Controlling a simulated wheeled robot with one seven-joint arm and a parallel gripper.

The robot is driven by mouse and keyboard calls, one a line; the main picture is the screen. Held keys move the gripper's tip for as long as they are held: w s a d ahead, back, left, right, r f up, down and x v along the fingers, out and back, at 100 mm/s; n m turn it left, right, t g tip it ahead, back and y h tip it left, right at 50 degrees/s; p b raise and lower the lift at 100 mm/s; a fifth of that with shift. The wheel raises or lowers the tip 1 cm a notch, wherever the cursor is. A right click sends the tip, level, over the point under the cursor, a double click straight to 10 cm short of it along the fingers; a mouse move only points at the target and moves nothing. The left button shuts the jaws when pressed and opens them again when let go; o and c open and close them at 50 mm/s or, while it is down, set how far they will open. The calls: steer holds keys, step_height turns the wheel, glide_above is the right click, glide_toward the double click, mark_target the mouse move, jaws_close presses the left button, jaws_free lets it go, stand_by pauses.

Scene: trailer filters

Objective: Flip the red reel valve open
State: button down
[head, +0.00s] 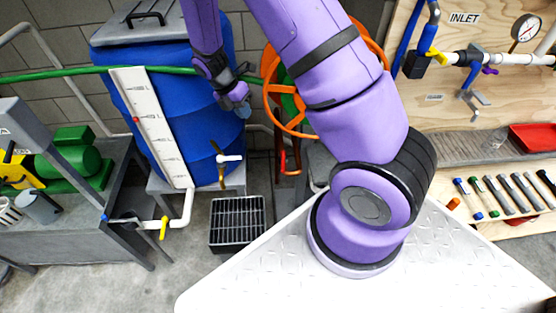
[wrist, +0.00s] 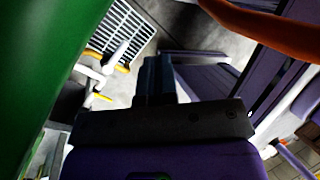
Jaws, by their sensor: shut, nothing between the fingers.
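The orange hose reel (head: 268,103) stands behind my arm, to the right of the blue barrel, with green hose wound on it. Below it is a reddish pipe piece (head: 284,162); I cannot tell whether this is the red reel valve or how its lever is turned. My gripper (head: 243,109) is in front of the blue barrel, left of the reel rim and apart from the reddish piece. In the wrist view my gripper (wrist: 156,80) is shut and empty. An orange rim (wrist: 255,22) crosses that view's upper right. A large green surface fills its left side.
The blue barrel (head: 185,75) carries a white scale strip and a spout (head: 228,158) above a floor grate (head: 237,222). A green hose (head: 60,73) runs across the barrel. A bench with a green pump (head: 72,160) is left. A wooden pipe panel (head: 430,25) is right.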

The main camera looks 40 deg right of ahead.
mark_target(283, 164)
steer(key=s+d+f+n, duration=0.1)
steer(key=s+d+f, duration=0.1)
steer(key=f, duration=0.5)
steer(key=s+d+f+n+g+h, duration=0.1)
steer(key=s+d+f+n, duration=0.1)
steer(key=f, duration=0.6)
steer(key=s+d+f+n, duration=0.2)
steer(key=d+f, duration=0.2)
steer(key=f, duration=0.4)
steer(key=shift+s+d+f+h, duration=0.1)
steer(key=shift+s+h, duration=0.1)
steer(key=shift+h, duration=0.2)
steer(key=shift+s+d+f+n+h, duration=0.2)
steer(key=shift+s+n, duration=0.1)
steer(key=shift+n, duration=0.2)
steer(key=shift+s+d+f+n+h, duration=0.15)
steer(key=shift+s+n, duration=0.15)
steer(key=shift+n, duration=0.2)
steer(key=shift+w+a, duration=0.1)
steer(key=shift+w, duration=0.05)
